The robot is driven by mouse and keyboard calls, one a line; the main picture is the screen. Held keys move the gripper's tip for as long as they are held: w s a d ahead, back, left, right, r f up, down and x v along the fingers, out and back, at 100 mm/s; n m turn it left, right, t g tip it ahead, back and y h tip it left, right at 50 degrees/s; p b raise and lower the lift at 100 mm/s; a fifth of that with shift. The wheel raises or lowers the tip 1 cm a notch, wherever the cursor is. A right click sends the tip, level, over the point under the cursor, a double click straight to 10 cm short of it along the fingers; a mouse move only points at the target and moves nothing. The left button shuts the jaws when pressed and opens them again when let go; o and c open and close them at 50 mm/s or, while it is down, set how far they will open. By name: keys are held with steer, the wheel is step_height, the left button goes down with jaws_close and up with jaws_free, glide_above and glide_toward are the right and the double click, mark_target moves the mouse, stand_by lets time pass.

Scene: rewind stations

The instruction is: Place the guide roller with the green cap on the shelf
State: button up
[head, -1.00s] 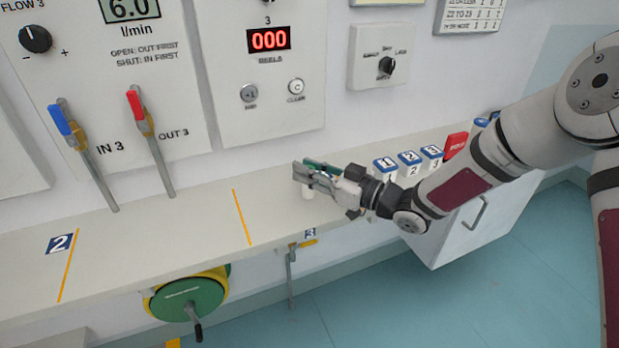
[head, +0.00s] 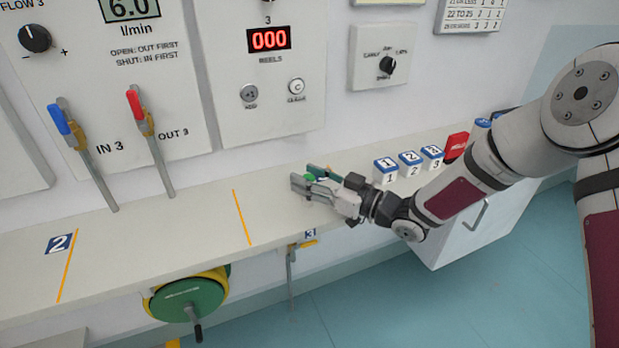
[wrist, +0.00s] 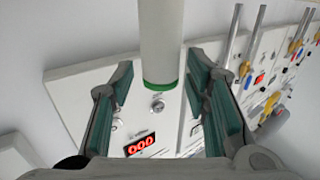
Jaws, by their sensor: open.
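The guide roller is a white cylinder with a green cap (head: 311,178). In the head view its cap shows between the fingers of my gripper (head: 303,176), over the shelf (head: 200,208). In the wrist view, which looks upside down, the white roller (wrist: 161,40) comes from the top edge and ends in the green cap between the two finger pads. Gaps show on both sides, so my gripper is open around the roller. The roller looks upright. Its foot is hidden, so its contact with the shelf cannot be seen.
Several numbered white-and-blue blocks (head: 385,171) and a red block (head: 456,146) stand on the shelf right of my gripper. Valve levers (head: 150,140) rise at the left. The shelf is clear around the orange line (head: 241,217). A green reel (head: 188,298) is below.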

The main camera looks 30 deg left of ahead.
steer(key=s+d, duration=0.1)
steer(key=d, duration=1.1)
steer(key=shift+s, duration=0.2)
